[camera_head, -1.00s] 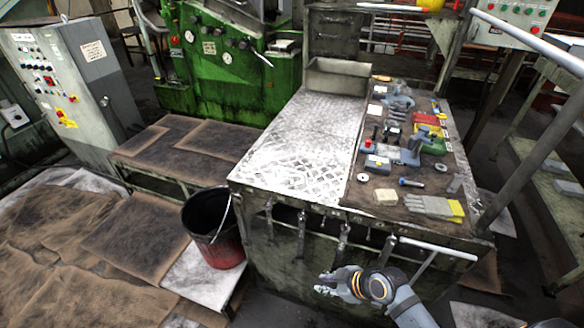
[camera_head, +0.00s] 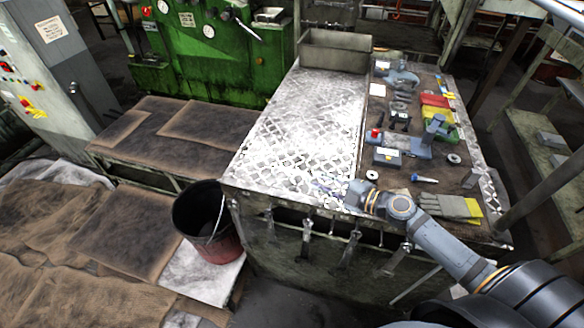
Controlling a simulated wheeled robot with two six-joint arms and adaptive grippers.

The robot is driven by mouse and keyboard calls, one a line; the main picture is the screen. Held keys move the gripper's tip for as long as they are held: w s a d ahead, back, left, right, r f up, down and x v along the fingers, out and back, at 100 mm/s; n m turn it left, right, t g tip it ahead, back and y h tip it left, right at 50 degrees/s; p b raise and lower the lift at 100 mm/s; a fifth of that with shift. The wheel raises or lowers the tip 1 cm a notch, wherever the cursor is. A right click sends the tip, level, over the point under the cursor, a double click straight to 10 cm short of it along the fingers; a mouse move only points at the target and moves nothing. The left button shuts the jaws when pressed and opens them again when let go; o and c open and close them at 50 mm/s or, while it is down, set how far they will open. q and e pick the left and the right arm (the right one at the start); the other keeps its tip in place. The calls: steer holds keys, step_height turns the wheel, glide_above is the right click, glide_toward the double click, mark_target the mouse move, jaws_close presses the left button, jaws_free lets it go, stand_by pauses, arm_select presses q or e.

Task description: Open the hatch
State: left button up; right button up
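No part is clearly marked as a hatch. A bright diamond-plate metal panel (camera_head: 296,125) covers the left half of the workbench top and lies flat; I cannot tell whether it is the hatch. My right gripper (camera_head: 326,190) is over the panel's front right corner, its fingers pointing left. The fingers look apart with nothing between them, though they blend into the bright plate. I cannot tell whether they touch it. My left gripper is not in view.
Tools, a grey glove (camera_head: 441,206) and a small vise (camera_head: 432,132) crowd the bench's right half. A metal tray (camera_head: 333,52) stands at the panel's back. Tools hang along the front edge. A black-and-red bucket (camera_head: 222,245) stands at left, below the bench top.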

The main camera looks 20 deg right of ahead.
mark_target(296, 172)
steer(key=p+x, duration=0.2)
steer(key=x, duration=0.1)
steer(key=shift+r, duration=0.35)
steer(key=p+x, duration=0.3)
steer(key=x, duration=0.3)
steer(key=shift+f, duration=0.15)
steer(key=shift+w+a+f, duration=0.15)
steer(key=shift+w+a, duration=0.1)
steer(key=shift+w, duration=0.05)
steer(key=shift+w+a+f, duration=0.15)
steer(key=shift+f, duration=0.05)
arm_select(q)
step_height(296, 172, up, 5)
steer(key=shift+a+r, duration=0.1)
arm_select(e)
steer(key=shift+c, duration=0.2)
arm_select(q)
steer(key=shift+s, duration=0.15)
arm_select(e)
jaws_close()
